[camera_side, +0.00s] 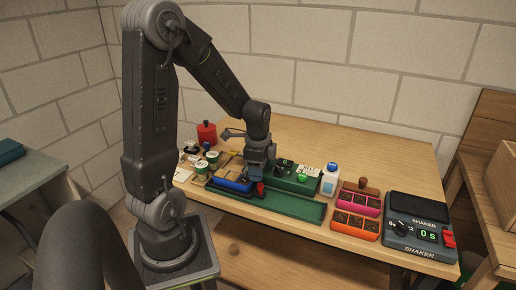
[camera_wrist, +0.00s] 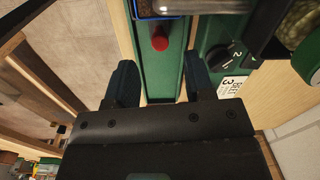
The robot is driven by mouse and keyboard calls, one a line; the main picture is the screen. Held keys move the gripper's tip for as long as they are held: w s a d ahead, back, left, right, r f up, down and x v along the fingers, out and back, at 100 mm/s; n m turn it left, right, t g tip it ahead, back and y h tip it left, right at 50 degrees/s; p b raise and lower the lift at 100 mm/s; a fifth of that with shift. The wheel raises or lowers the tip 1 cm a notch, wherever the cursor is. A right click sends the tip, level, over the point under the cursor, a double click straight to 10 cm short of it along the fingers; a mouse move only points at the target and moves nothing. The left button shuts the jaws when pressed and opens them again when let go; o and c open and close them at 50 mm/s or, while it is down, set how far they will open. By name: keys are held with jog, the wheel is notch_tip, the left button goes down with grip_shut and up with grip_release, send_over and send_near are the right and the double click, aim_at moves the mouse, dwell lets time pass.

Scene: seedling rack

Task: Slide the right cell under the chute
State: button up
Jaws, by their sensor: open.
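A blue tray (camera_side: 232,185) sits at the left part of a long green track (camera_side: 300,208). Its edge shows at the top of the wrist view (camera_wrist: 160,16), mostly cut off, so its separate cells cannot be made out. A red knob (camera_wrist: 160,43) sticks out from the tray's near end over the track. My gripper (camera_wrist: 161,82) is open and empty, its two fingers apart on either side of the track, short of the knob. A metal tube (camera_wrist: 205,6), perhaps the chute, crosses the top of the wrist view beside the tray.
A green machine (camera_side: 297,178) with a dial (camera_wrist: 222,56) stands along the track's back side. To the right are a white bottle (camera_side: 329,180), a pink tray (camera_side: 360,199), an orange tray (camera_side: 355,227) and a shaker (camera_side: 420,228). Cups and a red canister (camera_side: 207,133) stand left. The track's right part is clear.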

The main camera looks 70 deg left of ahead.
notch_tip(320, 180, up, 9)
jog(key=shift+d+f, duration=0.15)
jog(key=shift+f, duration=0.05)
jog(key=shift+s, duration=0.1)
jog(key=s+d+r+n+t, duration=0.2)
jog(key=s+d+r+n, duration=0.1)
jog(key=d, duration=0.6)
jog(key=s+d+r+n+t, duration=0.3)
jog(key=d+r+n, duration=0.1)
jog(key=d, duration=0.6)
jog(key=shift+s+r, duration=0.15)
jog(key=shift+s, duration=0.05)
